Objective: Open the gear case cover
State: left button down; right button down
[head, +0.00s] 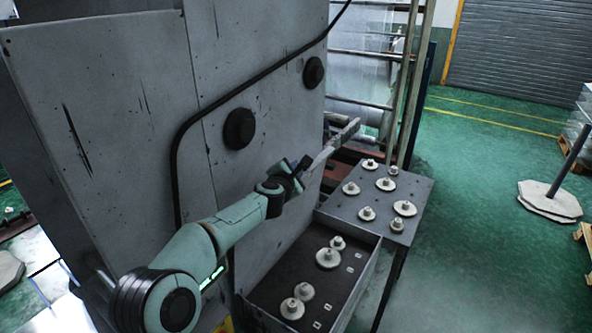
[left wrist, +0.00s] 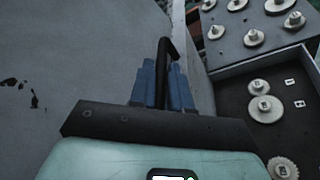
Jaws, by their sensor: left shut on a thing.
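A large grey scuffed panel (head: 140,110), which looks like the gear case cover, stands upright on the left of the head view. It carries two round black knobs, one lower (head: 239,128) and one higher (head: 313,72). My left gripper (head: 301,168) is at the panel's lower right part in the head view. In the left wrist view its blue fingers (left wrist: 163,88) are shut on a black bent handle (left wrist: 170,49) beside the grey surface. Where the handle joins the panel is hidden. My right gripper is not in view.
A pale bar (head: 341,135) juts out past the gripper.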

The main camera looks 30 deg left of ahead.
pick_arm(q)
jog(key=shift+a, duration=0.25)
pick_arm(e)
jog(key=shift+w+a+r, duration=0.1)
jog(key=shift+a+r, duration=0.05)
pick_arm(q)
jog(key=c, duration=1.2)
grip_release()
jog(key=shift+o, duration=0.2)
